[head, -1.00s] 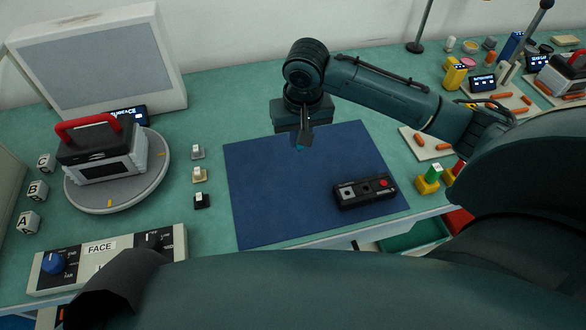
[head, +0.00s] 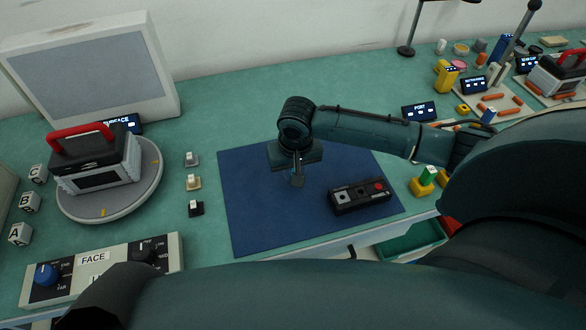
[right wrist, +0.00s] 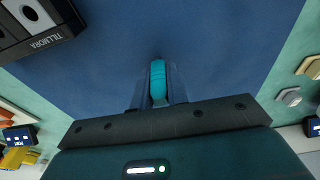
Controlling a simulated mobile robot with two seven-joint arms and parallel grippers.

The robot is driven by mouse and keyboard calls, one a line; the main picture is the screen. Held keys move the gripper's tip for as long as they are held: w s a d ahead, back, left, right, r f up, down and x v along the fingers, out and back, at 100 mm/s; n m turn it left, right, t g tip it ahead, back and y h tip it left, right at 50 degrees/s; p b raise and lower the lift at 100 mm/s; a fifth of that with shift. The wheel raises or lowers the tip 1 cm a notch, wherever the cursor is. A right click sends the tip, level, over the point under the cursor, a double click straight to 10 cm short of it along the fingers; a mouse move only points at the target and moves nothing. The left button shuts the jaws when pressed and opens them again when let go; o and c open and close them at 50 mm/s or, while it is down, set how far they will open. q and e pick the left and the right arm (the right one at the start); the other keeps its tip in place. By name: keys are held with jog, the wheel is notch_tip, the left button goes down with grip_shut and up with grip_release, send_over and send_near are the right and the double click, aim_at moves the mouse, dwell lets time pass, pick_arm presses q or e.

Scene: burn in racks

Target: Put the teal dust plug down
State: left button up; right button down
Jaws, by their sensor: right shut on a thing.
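The teal dust plug (right wrist: 158,82) is held between the fingers of my right gripper (right wrist: 158,95), which is shut on it in the right wrist view. Below it is the dark blue mat (head: 255,215). In the head view my right gripper (head: 297,182) points down over the middle of the mat, and the plug is mostly hidden by the fingers. I cannot tell whether the plug touches the mat. My left gripper is not clearly in view.
A black device with a red button (head: 358,196) lies on the mat's right part and also shows in the right wrist view (right wrist: 35,25). Several small switches (head: 194,183) stand left of the mat. A turntable (head: 110,205) carries a red-handled case (head: 95,165). The mat's left and front are clear.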

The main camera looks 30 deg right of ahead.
pick_arm(q)
jog(key=shift+a, duration=0.1)
pick_arm(e)
jog(key=shift+f, duration=0.1)
jog(key=c, duration=1.4)
grip_release()
pick_arm(q)
jog(key=shift+s+a+p, duration=0.1)
jog(key=shift+s+p, duration=0.05)
jog(key=shift+p, duration=0.3)
pick_arm(e)
jog(key=shift+s+a+r, duration=0.1)
jog(key=shift+s+r, duration=0.2)
jog(key=shift+r, duration=1.75)
jog(key=shift+s+a+r, duration=0.1)
jog(key=shift+s+r, duration=0.15)
jog(key=shift+r, duration=1.75)
jog(key=shift+s+a+r, duration=0.1)
jog(key=shift+s+r, duration=0.2)
jog(key=shift+r, duration=1.75)
